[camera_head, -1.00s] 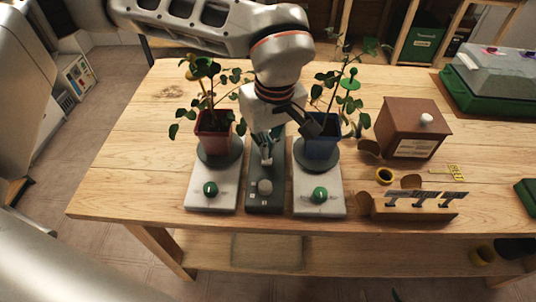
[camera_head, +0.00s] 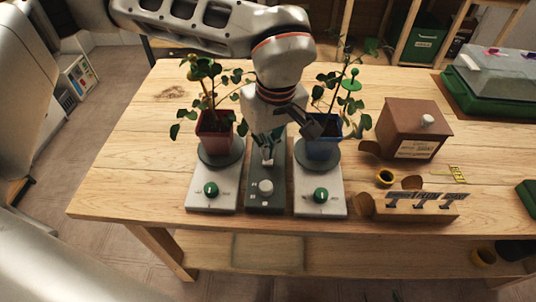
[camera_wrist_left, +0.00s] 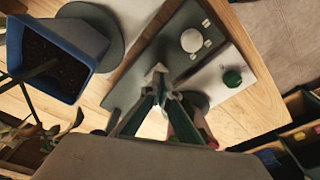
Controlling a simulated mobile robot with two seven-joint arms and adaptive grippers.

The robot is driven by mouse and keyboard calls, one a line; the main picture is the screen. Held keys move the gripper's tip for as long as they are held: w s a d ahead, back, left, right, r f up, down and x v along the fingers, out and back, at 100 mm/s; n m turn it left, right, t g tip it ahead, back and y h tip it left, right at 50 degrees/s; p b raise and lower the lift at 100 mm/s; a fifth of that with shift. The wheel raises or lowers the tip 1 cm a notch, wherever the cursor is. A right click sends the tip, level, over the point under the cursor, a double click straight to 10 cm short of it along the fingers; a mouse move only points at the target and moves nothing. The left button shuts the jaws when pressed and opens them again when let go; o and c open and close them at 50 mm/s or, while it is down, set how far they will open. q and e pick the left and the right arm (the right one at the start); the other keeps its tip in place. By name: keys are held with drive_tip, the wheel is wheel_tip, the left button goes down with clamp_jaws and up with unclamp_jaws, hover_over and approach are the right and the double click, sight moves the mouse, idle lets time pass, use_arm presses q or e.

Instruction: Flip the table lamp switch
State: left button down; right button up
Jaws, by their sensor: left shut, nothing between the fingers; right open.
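My left gripper (camera_head: 267,161) is shut and empty, pointing down over the back part of a dark grey box (camera_head: 260,206) between two plant stands. A round pale grey knob (camera_head: 266,187) stands on the box's front part, clear of my fingertips. In the left wrist view, the shut fingertips (camera_wrist_left: 158,74) are over the dark box (camera_wrist_left: 142,78), with the knob (camera_wrist_left: 193,40) beyond them and small light buttons beside it. I cannot tell from these frames whether they touch the box. No lamp is clearly recognisable. My right gripper is not in view.
White stands with green knobs (camera_head: 211,190) (camera_head: 320,195) flank the box closely. They carry plants in a red pot (camera_head: 215,143) and a blue pot (camera_head: 323,150). A brown wooden house-shaped box (camera_head: 408,130) and a wooden label holder (camera_head: 415,208) stand right. The table's left side is clear.

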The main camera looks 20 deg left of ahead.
sight(268, 162)
use_arm(q)
drive_tip(key=shift+f+b, duration=0.3)
drive_tip(key=shift+f, duration=0.75)
use_arm(e)
drive_tip(key=shift+s+f, duration=0.25)
drive_tip(key=shift+f, duration=0.2)
idle(0.4)
use_arm(q)
drive_tip(key=shift+r+p, duration=2.25)
drive_tip(key=shift+r, duration=1.3)
use_arm(e)
drive_tip(key=w+r, duration=0.3)
drive_tip(key=r, duration=0.4)
drive_tip(key=shift+r+t, duration=0.15)
drive_tip(key=shift+t, duration=0.25)
use_arm(q)
drive_tip(key=shift+f, duration=0.1)
